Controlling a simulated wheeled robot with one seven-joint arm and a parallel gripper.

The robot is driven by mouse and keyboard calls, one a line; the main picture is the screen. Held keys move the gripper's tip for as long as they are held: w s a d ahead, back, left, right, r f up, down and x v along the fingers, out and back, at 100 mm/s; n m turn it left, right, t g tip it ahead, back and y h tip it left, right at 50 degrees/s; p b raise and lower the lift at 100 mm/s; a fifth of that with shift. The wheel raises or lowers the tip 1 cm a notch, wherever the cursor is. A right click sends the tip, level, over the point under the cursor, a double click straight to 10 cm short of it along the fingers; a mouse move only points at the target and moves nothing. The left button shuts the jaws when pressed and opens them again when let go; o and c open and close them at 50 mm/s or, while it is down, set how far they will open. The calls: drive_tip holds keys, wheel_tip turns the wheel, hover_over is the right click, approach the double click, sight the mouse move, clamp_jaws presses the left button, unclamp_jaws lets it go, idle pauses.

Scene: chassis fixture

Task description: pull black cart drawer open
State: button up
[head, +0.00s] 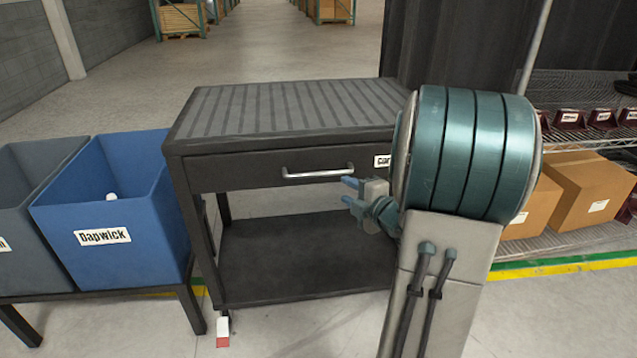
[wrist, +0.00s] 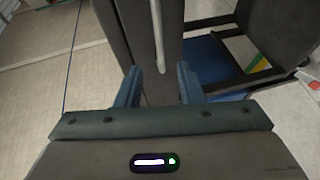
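The black cart (head: 300,150) stands in the middle of the head view, with a ribbed top and an open lower shelf. Its drawer (head: 240,170) sits flush under the top and looks shut. A silver bar handle (head: 318,172) crosses the drawer front; in the wrist view the handle (wrist: 157,35) runs upright just beyond the fingers. My gripper (head: 350,190) is in front of the drawer, at the right end of the handle and slightly below it. In the wrist view my gripper (wrist: 160,85) has its two blue fingers apart, with nothing between them. My arm hides the cart's right side.
A blue bin (head: 110,215) labelled Dapwick and a grey bin (head: 30,200) stand on a low black stand left of the cart. Cardboard boxes (head: 590,190) sit on a wire rack at the right. Open floor lies behind the cart.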

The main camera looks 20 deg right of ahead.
sight(321, 175)
drive_tip(key=b+x, duration=0.1)
drive_tip(key=x, duration=1.2)
drive_tip(key=shift+w+r, duration=0.1)
drive_tip(key=shift+w, duration=0.25)
clamp_jaws()
